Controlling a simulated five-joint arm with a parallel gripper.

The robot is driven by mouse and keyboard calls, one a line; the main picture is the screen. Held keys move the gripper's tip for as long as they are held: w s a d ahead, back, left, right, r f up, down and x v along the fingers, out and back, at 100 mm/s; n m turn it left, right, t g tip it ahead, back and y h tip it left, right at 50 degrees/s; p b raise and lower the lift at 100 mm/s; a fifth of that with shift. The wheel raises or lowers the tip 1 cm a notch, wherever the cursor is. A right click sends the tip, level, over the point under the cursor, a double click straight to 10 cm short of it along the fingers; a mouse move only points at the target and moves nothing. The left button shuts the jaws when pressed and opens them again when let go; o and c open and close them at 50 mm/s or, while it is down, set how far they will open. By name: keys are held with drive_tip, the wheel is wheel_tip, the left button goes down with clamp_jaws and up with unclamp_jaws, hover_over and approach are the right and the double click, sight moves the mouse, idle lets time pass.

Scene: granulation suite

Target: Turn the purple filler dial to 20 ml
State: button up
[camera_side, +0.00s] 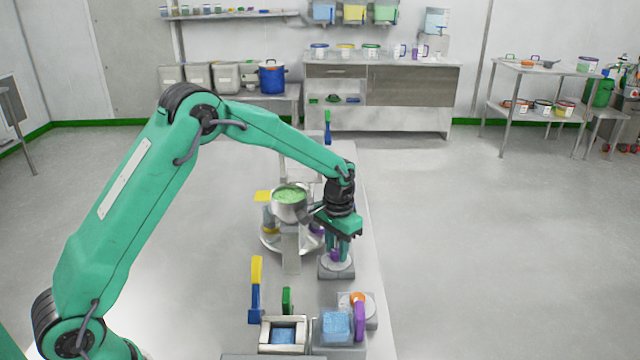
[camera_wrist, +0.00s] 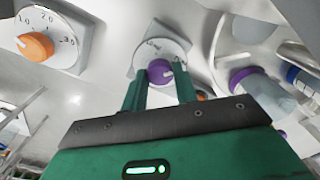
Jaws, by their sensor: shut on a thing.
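The purple dial (camera_wrist: 160,72) sits on a round pale scale plate (camera_wrist: 178,47) in the wrist view. My gripper (camera_wrist: 160,84) has its two green fingers on either side of the dial's knob and is shut on it. In the side view my gripper (camera_side: 338,250) points down onto the purple dial (camera_side: 336,255), which stands on a grey base (camera_side: 337,270). The scale's marks are mostly hidden or too small to read, so I cannot tell the dial's setting.
An orange dial (camera_wrist: 36,46) with a numbered scale stands apart from the purple one. A steel hopper with green contents (camera_side: 290,197) stands close to the left of my gripper. A blue-filled clear container (camera_side: 336,325) and a purple handle (camera_side: 360,320) are at the front.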

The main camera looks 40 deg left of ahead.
sight(336, 251)
drive_tip(key=o, duration=1)
drive_tip(key=shift+r, duration=0.15)
drive_tip(key=shift+r, duration=3.8)
